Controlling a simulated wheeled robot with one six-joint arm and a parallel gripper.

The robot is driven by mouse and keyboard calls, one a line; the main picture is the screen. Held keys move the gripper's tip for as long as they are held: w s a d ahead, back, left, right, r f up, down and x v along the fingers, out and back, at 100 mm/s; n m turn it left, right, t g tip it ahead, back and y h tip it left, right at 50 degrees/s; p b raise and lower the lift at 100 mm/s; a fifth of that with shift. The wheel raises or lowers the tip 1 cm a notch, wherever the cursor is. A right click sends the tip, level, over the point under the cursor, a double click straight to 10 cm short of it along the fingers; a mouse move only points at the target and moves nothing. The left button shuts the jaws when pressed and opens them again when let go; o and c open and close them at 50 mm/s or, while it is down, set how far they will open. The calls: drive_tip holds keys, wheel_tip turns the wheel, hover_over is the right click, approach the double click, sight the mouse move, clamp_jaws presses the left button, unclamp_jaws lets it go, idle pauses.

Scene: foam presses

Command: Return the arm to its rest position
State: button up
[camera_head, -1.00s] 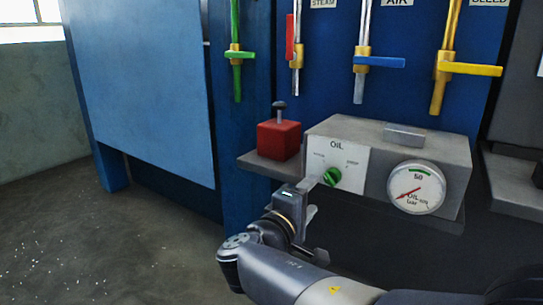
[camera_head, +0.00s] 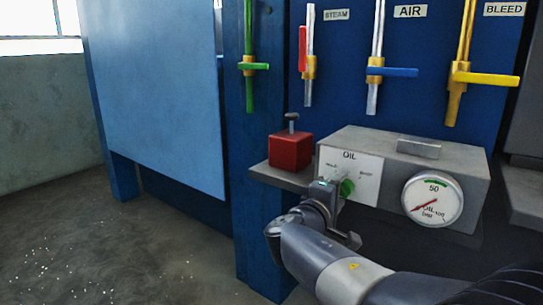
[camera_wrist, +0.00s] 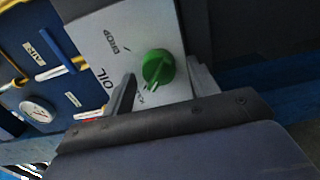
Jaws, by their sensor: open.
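My arm reaches from the lower right of the head view up to the grey oil box (camera_head: 462,180). My gripper (camera_head: 345,212) is at the front of the box's white plate (camera_head: 362,172), close to the round green knob (camera_head: 347,187). In the wrist view my gripper (camera_wrist: 160,85) is open, with one finger on each side of the green knob (camera_wrist: 157,68). A gap shows between knob and fingers there. I cannot tell how far the fingertips are from the plate.
A red block with a dark-topped pin (camera_head: 290,150) sits on the shelf left of the box. A pressure gauge (camera_head: 433,200) is on the box's right. Green (camera_head: 252,66), red (camera_head: 303,48), blue (camera_head: 390,72) and yellow (camera_head: 485,78) valve handles hang above. Open floor (camera_head: 110,250) lies left.

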drive_tip(key=p+v, duration=0.2)
drive_tip(key=v, duration=0.9)
drive_tip(key=b+x, duration=0.2)
drive_tip(key=x, duration=0.9)
drive_tip(key=shift+w+d, duration=0.1)
drive_tip(key=shift+d, duration=0.05)
drive_tip(key=m+p, duration=0.2)
drive_tip(key=m, duration=0.4)
drive_tip(key=m+p, duration=0.3)
drive_tip(key=m, duration=0.2)
drive_tip(key=m+p, duration=0.3)
drive_tip(key=m, duration=0.3)
drive_tip(key=shift+s+r+m, duration=0.25)
drive_tip(key=shift+r+m, duration=0.05)
drive_tip(key=shift+f, duration=0.15)
